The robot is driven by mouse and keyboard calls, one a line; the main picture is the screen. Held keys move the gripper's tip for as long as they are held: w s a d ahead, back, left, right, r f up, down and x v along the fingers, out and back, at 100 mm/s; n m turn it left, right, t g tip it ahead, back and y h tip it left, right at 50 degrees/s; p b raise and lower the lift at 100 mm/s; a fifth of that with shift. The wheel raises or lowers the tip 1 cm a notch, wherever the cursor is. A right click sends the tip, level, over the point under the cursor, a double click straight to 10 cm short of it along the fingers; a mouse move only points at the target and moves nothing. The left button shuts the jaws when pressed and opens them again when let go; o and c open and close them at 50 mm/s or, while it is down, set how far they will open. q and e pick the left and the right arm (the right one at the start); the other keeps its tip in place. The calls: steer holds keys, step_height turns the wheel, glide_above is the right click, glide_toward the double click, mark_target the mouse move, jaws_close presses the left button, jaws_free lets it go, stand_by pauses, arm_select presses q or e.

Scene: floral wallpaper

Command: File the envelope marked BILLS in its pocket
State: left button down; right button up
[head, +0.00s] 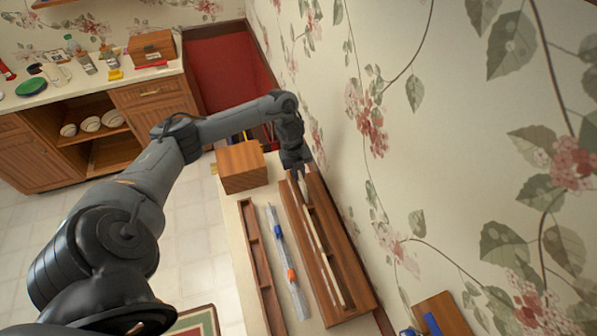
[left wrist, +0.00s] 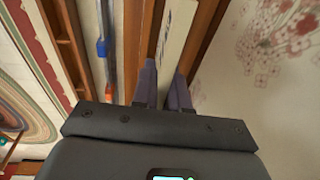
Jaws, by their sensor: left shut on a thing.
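The brown wooden holder (head: 350,268) stands lengthwise along the wall on the pale counter, with long narrow slots. A thin cream strip (head: 322,245), seen almost edge-on, runs along it and looks like the envelope. No BILLS marking can be read. My left gripper (head: 302,178) is at the holder's far end, pointing down. In the left wrist view its fingers (left wrist: 165,82) close around the cream strip (left wrist: 176,32). How deep the strip sits in the holder, and in which slot, I cannot tell. My right gripper is not in view.
A clear strip with blue and orange pieces (head: 284,262) lies left of the holder, beside a narrow wooden tray (head: 262,270). A wooden box (head: 241,166) stands at the far left of this counter. The floral wall (head: 400,160) rises close on the right.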

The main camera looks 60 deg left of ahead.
arm_select(q)
steer(key=shift+f+b, duration=1.3)
steer(key=shift+f, duration=0.75)
steer(key=c, duration=1.1)
jaws_free()
steer(key=shift+a+r, duration=0.1)
steer(key=shift+r, duration=0.4)
steer(key=shift+s+a+r+p, duration=0.2)
steer(key=shift+r+p, duration=0.1)
steer(key=shift+r, duration=1.3)
steer(key=shift+s+a+r+p, duration=0.1)
steer(key=shift+a+r+p, duration=0.2)
steer(key=shift+r, duration=1.35)
steer(key=shift+s+a+r+p, duration=0.15)
steer(key=shift+r+p, duration=0.2)
steer(key=shift+r, duration=1.25)
